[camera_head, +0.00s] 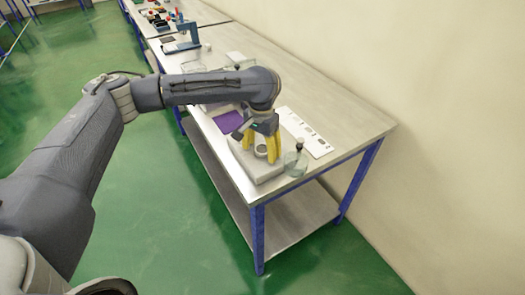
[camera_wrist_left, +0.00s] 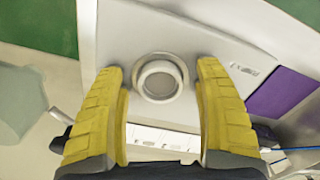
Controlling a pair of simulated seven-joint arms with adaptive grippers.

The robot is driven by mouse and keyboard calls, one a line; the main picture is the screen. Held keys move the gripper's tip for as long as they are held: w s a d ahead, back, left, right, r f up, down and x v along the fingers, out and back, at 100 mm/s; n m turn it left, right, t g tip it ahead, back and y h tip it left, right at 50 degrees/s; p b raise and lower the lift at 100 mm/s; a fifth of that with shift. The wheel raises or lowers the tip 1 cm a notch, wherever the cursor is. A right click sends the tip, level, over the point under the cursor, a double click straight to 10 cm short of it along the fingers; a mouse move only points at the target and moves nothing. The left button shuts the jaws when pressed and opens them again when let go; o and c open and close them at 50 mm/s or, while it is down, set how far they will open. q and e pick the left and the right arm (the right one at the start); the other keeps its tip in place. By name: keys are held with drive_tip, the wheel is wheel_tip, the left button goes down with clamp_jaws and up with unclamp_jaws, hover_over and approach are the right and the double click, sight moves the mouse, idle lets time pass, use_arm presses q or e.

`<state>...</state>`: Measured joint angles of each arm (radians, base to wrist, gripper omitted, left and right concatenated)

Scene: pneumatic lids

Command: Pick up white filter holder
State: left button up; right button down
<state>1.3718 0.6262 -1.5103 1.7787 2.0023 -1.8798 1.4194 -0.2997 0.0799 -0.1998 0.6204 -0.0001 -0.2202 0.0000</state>
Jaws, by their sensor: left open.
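The white filter holder (camera_wrist_left: 160,80) is a round, ring-shaped piece on the pale base block, between and just beyond my left fingertips in the left wrist view. In the head view the holder (camera_head: 261,151) shows small beside the yellow fingers. My left gripper (camera_head: 262,145) is open above the block, its fingers pointing down. In the left wrist view the two yellow fingers of the gripper (camera_wrist_left: 160,82) stand apart on either side of the holder, with a gap visible on both sides. My right gripper is not seen.
The pale block (camera_head: 257,169) sits near the table's front end. A purple pad (camera_head: 228,122) lies behind it, a white slotted plate (camera_head: 305,132) to its right. A clear container (camera_head: 296,163) stands close by on the right. The right side of the metal table (camera_head: 345,117) is clear.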

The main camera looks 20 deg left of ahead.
use_arm(q)
drive_tip(key=c, duration=1.1)
drive_tip(key=shift+c, duration=0.2)
